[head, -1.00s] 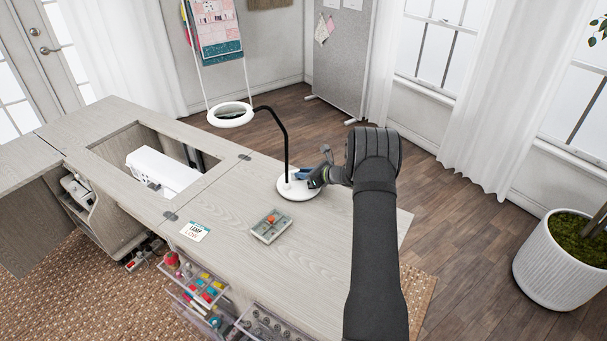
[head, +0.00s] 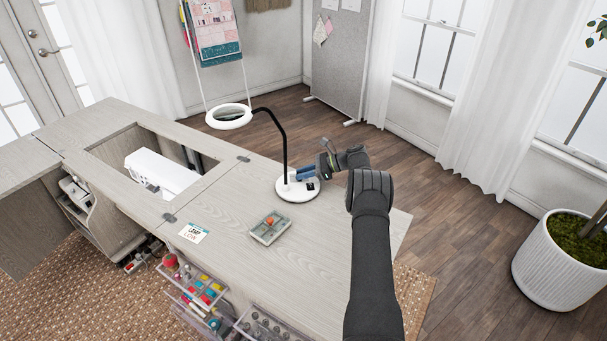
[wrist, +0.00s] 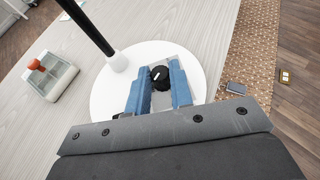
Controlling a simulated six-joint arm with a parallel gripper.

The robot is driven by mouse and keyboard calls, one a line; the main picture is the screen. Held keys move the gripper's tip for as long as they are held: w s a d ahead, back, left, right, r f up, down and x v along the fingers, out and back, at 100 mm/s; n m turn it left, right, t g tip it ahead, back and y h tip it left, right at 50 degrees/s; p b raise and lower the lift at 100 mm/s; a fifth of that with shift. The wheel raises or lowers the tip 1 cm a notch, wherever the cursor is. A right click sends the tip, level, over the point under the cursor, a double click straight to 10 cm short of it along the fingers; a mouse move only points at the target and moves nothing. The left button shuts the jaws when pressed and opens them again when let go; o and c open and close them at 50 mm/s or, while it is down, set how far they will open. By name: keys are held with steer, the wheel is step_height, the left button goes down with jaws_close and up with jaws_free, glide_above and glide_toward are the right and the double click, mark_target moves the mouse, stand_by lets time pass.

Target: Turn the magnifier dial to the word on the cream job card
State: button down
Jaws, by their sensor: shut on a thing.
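The magnifier lamp has a white round base (head: 297,195), a black bent arm and a white ring lens (head: 229,116). The small black dial (wrist: 160,76) with a light mark sits on the base, also visible in the head view (head: 312,186). My gripper (wrist: 160,82) reaches down over the base, its two blue fingers shut on the dial, one at each side. The words around the dial are too small or hidden to read. The cream job card (head: 194,233) with a teal top lies on the tabletop and appears to read "LAMP LOW".
A small grey tray (head: 257,236) with a red-orange knobbed item stands in front of the lamp. A white sewing machine (head: 160,173) sits in the cabinet opening at left. Open clear drawers (head: 184,282) of supplies stick out at the front. The right tabletop is otherwise bare.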

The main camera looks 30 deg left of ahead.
steer(key=shift+a+n+g, duration=0.1)
steer(key=shift+n+g, duration=0.4)
steer(key=shift+g, duration=0.1)
stand_by(0.3)
steer(key=c, duration=1.3)
jaws_free()
steer(key=shift+h, duration=0.3)
step_height(320, 180, up, 4)
steer(key=shift+r, duration=0.15)
steer(key=d+r, duration=0.2)
steer(key=d, duration=0.2)
steer(key=w+d+r, duration=0.1)
steer(key=d+r, duration=0.1)
steer(key=d, duration=0.1)
steer(key=d+r, duration=0.2)
steer(key=d, duration=0.2)
steer(key=shift+w+d+r, duration=0.25)
steer(key=shift+d+r, duration=0.05)
steer(key=shift+r, duration=0.05)
